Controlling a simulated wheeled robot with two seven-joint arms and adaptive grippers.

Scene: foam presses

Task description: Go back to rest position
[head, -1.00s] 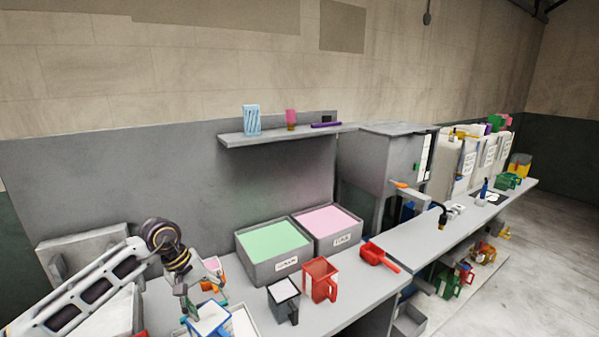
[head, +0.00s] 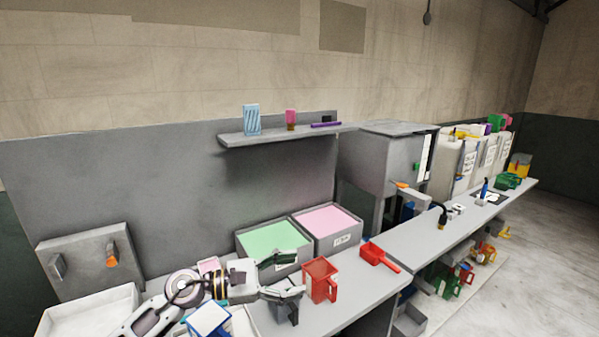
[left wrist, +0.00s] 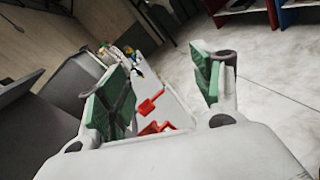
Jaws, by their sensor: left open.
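My left gripper (head: 288,275) is open and empty in the head view. It points right, in front of the green-filled bin (head: 262,240) and above the grey jug (head: 291,313), which it partly hides. In the left wrist view its two green-padded fingers (left wrist: 165,95) stand wide apart with nothing between them. Beyond them show a red scoop (left wrist: 150,103) and part of a red jug (left wrist: 154,129). My right gripper is in neither view.
The red jug (head: 320,280) and red scoop (head: 379,256) stand right of the gripper on the bench. A pink-filled bin (head: 335,240) is behind. A shelf (head: 285,136) hangs above. Bench between scoop and black nozzle is clear.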

